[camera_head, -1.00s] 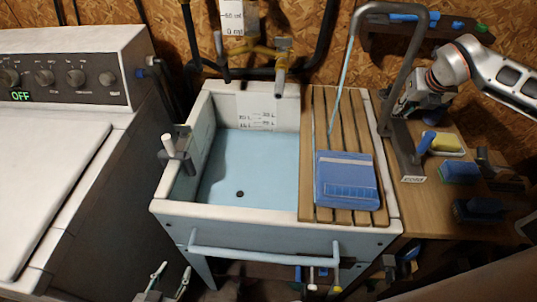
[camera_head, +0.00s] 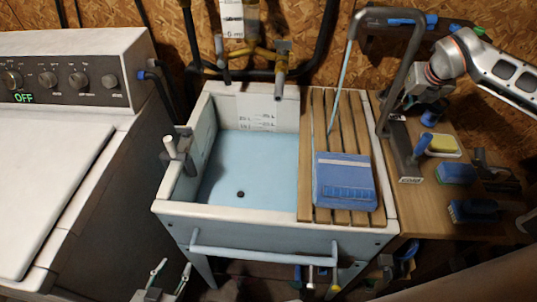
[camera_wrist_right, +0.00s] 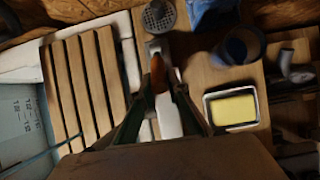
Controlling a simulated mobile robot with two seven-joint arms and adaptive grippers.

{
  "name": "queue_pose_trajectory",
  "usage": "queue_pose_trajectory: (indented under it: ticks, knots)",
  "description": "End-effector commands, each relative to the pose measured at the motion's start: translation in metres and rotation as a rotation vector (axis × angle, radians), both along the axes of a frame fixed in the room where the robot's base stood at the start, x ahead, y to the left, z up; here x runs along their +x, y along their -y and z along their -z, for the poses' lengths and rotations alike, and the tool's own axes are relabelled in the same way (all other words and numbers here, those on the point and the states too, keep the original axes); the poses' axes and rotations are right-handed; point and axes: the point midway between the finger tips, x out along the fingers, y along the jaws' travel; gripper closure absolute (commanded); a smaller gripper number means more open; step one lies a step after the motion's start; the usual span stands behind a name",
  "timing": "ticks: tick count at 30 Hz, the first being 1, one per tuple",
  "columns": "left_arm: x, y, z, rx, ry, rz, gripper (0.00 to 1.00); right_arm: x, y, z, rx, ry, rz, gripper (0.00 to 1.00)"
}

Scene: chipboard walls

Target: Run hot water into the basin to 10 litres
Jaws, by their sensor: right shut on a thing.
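The basin (camera_head: 176,209) is white outside with a pale blue inside; its dark drain spot (camera_head: 240,194) shows. I cannot tell whether it holds any water. Level marks (camera_head: 257,121) are on its back wall. A grey tap (camera_head: 281,70) on brass pipework hangs over the back rim, with a second fitting (camera_head: 219,48) to its left. My right gripper (camera_head: 416,98) is beside the grey arch over the wooden top. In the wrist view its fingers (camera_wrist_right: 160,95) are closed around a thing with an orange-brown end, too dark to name. My left gripper (camera_head: 171,272) is open and empty, low in front.
A slatted board (camera_head: 307,150) covers the basin's right part, with a blue folded cloth (camera_head: 345,180) on it. A grey arch (camera_head: 402,155) stands to the right. A yellow sponge (camera_head: 442,143), also in the wrist view (camera_wrist_right: 233,109), and brushes lie beyond. A washer (camera_head: 50,180) is left.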

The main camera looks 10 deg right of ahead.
Motion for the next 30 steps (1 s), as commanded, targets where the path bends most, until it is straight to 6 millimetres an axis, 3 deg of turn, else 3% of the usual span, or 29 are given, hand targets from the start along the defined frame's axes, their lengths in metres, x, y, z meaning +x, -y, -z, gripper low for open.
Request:
queue_pose_trajectory:
  ticks: [1,30]
  knots:
    - [0.001,0.000,-0.004,0.000,0.001,0.000,0.60,0.004,0.002,-0.008,-0.002,0.011,0.000,0.98]
    - [0.002,0.000,-0.017,0.000,0.005,0.000,0.60,0.021,0.007,-0.019,-0.002,0.011,0.000,0.98]
